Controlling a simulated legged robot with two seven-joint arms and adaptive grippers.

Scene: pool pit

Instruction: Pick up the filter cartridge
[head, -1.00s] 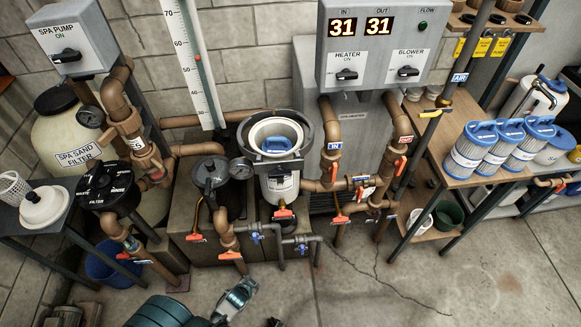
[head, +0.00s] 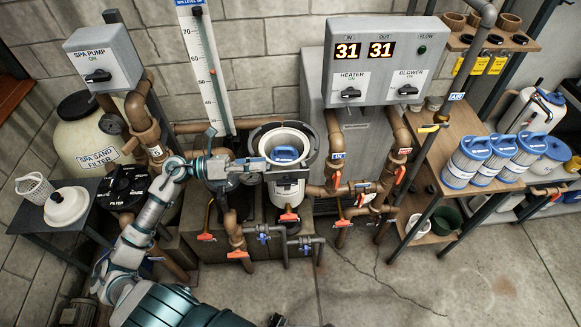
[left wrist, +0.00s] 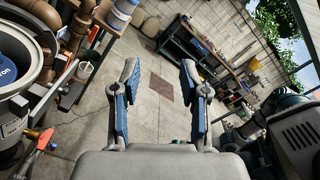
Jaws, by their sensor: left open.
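A filter cartridge with a blue top and handle (head: 285,154) sits upright inside the open white filter housing (head: 290,190) below the wall heater box. Only its top shows; the rest is hidden by the housing. In the left wrist view, part of the blue top (left wrist: 8,68) shows in the housing at the left edge. My left gripper (head: 242,166) is just left of the housing, near its rim, and apart from the cartridge. In the left wrist view, the left gripper (left wrist: 159,85) has its two fingers spread with nothing between them. My right gripper is not in view.
Several blue-capped cartridges (head: 467,160) stand on a wooden shelf at right. Pipes with red-handled valves (head: 341,222) stand in front of and beside the housing. A white lid (head: 66,206) and basket (head: 34,187) are on a side table at left. The floor at lower right is clear.

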